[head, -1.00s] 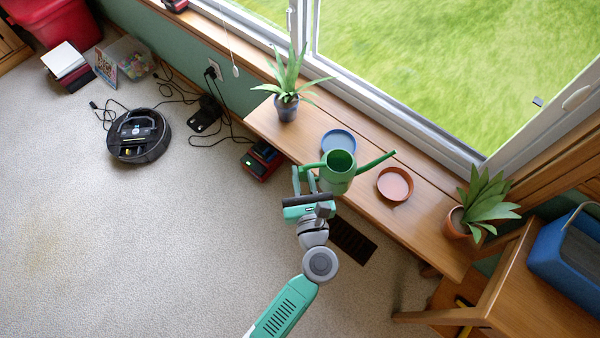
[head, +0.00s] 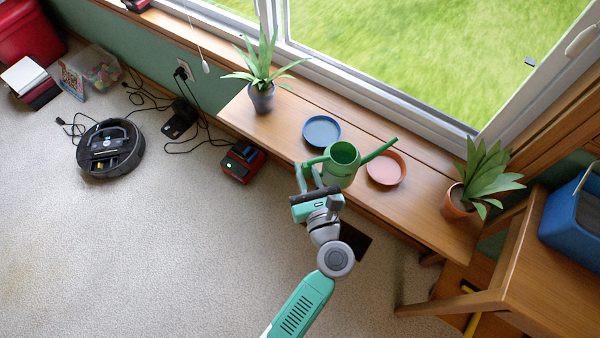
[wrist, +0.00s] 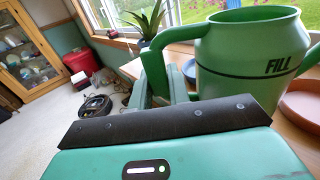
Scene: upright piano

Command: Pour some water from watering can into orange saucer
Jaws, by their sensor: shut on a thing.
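The green watering can (head: 347,173) is held about upright at the bench, its spout pointing right and passing over the back left part of the orange saucer (head: 386,181). Its dark band and "FILL" lettering show in the wrist view (wrist: 245,60). My gripper (head: 310,174) is shut on the can's handle, at the left side of the can. In the wrist view the fingers (wrist: 157,78) meet the handle. The saucer lies flat on the bench and shows partly behind the can in the wrist view (wrist: 302,106). No water is visible.
A blue saucer (head: 321,133) lies on the wooden bench (head: 430,210) behind the can. A potted plant (head: 262,98) stands at the bench's left end, another (head: 455,204) at its right end. The window is behind. A wooden chair or table (head: 510,260) stands at the right.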

